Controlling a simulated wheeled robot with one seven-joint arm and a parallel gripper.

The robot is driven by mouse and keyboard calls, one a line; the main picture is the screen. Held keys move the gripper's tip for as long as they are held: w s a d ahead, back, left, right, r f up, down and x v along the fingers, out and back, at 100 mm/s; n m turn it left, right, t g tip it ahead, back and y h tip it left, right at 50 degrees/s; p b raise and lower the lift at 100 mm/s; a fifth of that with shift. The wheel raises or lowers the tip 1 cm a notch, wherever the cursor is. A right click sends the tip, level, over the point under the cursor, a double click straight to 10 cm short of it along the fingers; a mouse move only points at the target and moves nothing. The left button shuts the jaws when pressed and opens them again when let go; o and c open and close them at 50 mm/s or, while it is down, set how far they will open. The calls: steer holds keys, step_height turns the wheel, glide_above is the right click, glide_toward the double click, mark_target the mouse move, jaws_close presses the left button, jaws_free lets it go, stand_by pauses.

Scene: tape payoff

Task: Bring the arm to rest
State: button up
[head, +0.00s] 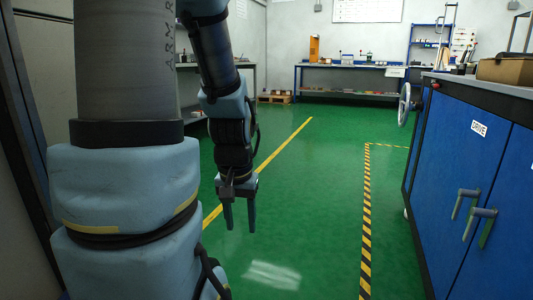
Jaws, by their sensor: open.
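My arm (120,200) fills the left of the head view, light blue and grey with black joints. It bends over at the top and its forearm hangs down. My gripper (239,222) is at the lower end, pointing down over the green floor. Its two bluish fingers are apart, with nothing visible between them. It touches nothing that I can see.
A blue cabinet (478,190) marked DRIVE, with two handles, stands at the right. A cardboard box (507,70) is on its top. A handwheel (404,104) shows at its far end. A workbench (348,67) stands at the back. The green floor (310,190) between is clear.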

step_height(320, 180, up, 39)
steer(key=p, duration=3.8)
steer(key=shift+s+a+n, duration=0.25)
steer(key=shift+a+n, duration=0.15)
steer(key=shift+a, duration=0.05)
steer(key=shift+f, duration=0.1)
